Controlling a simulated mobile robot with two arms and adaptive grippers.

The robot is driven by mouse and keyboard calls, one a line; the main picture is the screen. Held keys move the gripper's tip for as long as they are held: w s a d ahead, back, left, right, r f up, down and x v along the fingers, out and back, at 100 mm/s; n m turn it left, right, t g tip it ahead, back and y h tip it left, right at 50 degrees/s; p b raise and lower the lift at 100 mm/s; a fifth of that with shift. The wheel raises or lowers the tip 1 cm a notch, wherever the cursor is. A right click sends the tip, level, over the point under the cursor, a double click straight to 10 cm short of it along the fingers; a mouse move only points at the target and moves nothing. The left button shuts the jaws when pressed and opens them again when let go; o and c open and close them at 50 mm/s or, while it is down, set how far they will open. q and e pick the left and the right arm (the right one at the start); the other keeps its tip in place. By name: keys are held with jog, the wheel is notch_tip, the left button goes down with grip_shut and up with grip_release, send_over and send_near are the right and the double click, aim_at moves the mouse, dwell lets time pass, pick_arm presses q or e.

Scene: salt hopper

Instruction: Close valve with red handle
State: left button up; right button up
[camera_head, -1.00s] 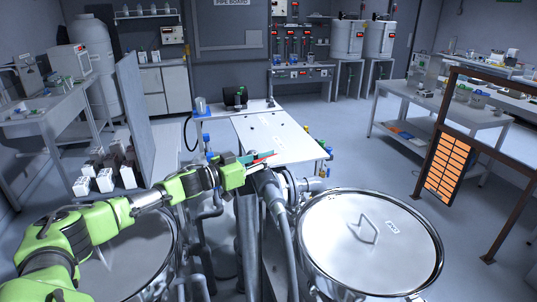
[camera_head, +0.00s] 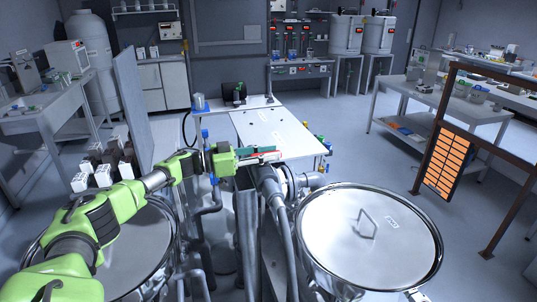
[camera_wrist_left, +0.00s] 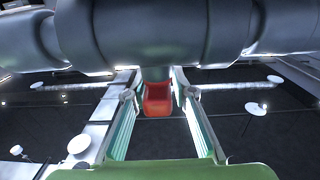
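The red valve handle (camera_wrist_left: 157,100) shows in the left wrist view, below a thick grey pipe (camera_wrist_left: 150,35). My left gripper (camera_wrist_left: 158,118) has its two fingers apart, one on each side of the handle. Gaps show between the handle and the fingers, so it is not clamped. In the head view my left gripper (camera_head: 262,156) reaches in from the left, over the grey pipework (camera_head: 270,185) between two metal vessels. A little red shows at its fingers there, and the valve is mostly hidden. My right gripper is out of view.
A lidded steel vessel (camera_head: 340,225) stands right of the pipes, and another (camera_head: 135,250) lies beneath my left arm. A white tabletop (camera_head: 275,135) is just behind the gripper. An orange-panelled brown frame (camera_head: 445,163) stands at the right.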

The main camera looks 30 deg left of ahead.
pick_arm(q)
jog(key=shift+o, duration=0.2)
jog(key=v, duration=1.2)
dwell(0.4)
